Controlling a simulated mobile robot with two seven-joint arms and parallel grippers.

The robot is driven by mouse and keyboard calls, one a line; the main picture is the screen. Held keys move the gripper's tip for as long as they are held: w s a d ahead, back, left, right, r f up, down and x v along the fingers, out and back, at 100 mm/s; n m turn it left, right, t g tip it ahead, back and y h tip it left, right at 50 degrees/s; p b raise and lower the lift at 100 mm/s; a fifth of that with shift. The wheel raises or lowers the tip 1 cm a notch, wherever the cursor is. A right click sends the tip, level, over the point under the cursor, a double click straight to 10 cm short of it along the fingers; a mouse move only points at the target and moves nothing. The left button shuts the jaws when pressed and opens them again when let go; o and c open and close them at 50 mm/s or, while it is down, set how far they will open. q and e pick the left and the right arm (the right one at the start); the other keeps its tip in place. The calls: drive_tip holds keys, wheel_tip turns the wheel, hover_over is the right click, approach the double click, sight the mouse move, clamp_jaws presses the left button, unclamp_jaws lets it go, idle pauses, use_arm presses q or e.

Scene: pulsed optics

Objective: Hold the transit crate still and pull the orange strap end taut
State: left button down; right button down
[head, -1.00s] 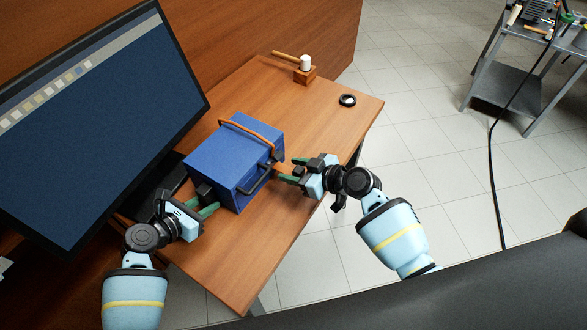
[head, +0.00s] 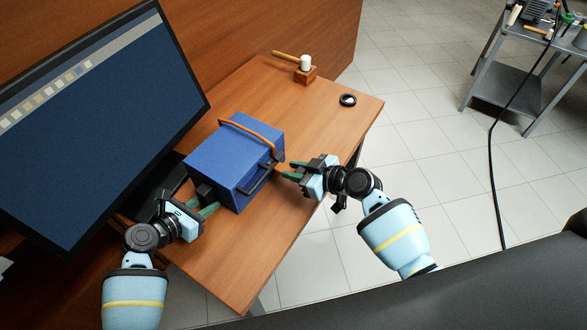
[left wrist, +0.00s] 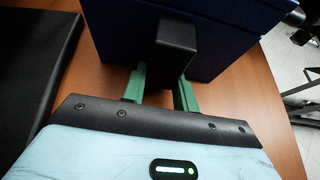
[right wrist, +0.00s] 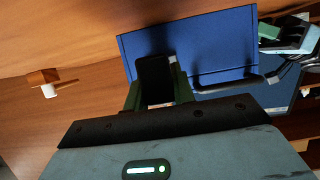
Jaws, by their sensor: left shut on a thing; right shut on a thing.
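The blue transit crate (head: 233,155) stands on the wooden desk, with an orange-brown strap (head: 250,132) over its lid and a dark handle (head: 258,180) on its front. My left gripper (head: 208,203) is at its near left side, shut on a black block (left wrist: 172,50) that projects from the crate. My right gripper (head: 291,171) is off the crate's right side, shut on a dark block (right wrist: 155,78). I cannot tell whether this block belongs to the orange strap end.
A large monitor (head: 90,110) stands close on the left. A mallet (head: 305,63) on a wooden block and a round black-rimmed object (head: 347,100) lie at the desk's far end. Desk surface is clear in front of the crate. A grey cart (head: 515,90) stands far right.

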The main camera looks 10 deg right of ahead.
use_arm(q)
drive_tip(key=shift+s+a+f, duration=0.1)
drive_tip(key=shift+s+f, duration=0.05)
drive_tip(key=shift+f, duration=0.25)
use_arm(e)
drive_tip(key=s+d, duration=0.3)
drive_tip(key=shift+s+d+f, duration=0.15)
drive_tip(key=shift+s+d, duration=0.1)
drive_tip(key=shift+s, duration=0.05)
drive_tip(key=c, duration=1.2)
unclamp_jaws()
drive_tip(key=shift+d, duration=0.1)
drive_tip(key=shift+o, duration=0.2)
drive_tip(key=shift+s, duration=0.1)
drive_tip(key=v, duration=1.2)
use_arm(q)
drive_tip(key=shift+r, duration=0.25)
use_arm(e)
drive_tip(key=shift+w+r, duration=0.25)
drive_tip(key=shift+r, duration=0.4)
use_arm(q)
unclamp_jaws()
drive_tip(key=shift+r, duration=0.25)
